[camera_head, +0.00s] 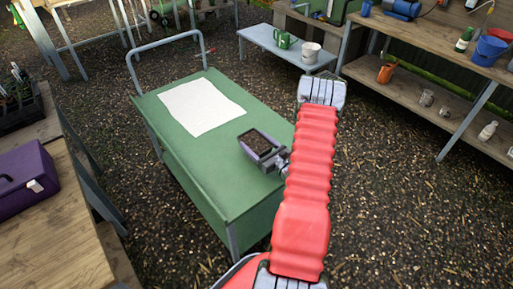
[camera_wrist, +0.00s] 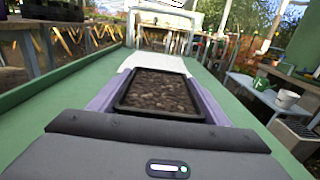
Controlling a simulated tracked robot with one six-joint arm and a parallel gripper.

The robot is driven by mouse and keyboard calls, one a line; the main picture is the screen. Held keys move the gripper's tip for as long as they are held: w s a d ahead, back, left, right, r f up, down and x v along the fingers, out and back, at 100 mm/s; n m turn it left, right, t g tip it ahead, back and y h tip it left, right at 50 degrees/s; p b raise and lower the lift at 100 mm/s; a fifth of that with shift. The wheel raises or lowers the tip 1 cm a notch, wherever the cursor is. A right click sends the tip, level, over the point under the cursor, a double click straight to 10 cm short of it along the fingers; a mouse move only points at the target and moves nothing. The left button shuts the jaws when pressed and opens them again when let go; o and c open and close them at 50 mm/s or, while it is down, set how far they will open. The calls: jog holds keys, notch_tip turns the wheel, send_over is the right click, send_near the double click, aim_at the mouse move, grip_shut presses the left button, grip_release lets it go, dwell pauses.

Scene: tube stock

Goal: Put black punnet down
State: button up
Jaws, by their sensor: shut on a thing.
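The black punnet (camera_head: 257,142), filled with dark brown soil, is between the jaws of my gripper (camera_head: 259,148). It also shows upright in the middle of the wrist view (camera_wrist: 162,92), with a greyish-purple finger along each side. My gripper (camera_wrist: 157,92) is shut on it. The punnet is over the near right part of the green cart top (camera_head: 222,180). I cannot tell whether its base touches the cart, because its underside is hidden.
A white sheet (camera_head: 201,106) lies on the cart beyond the punnet. The cart's handle (camera_head: 168,42) is at the far end. A purple toolbox (camera_head: 22,183) sits on a wooden bench at left.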

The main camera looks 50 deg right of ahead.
jog(key=shift+f, duration=2.05)
jog(key=o, duration=1.2)
jog(key=shift+f, duration=0.1)
jog(key=shift+o, duration=0.2)
jog(key=s, duration=0.4)
jog(key=s+a, duration=0.1)
jog(key=s, duration=0.7)
jog(key=shift+a, duration=0.15)
jog(key=shift+w, duration=0.1)
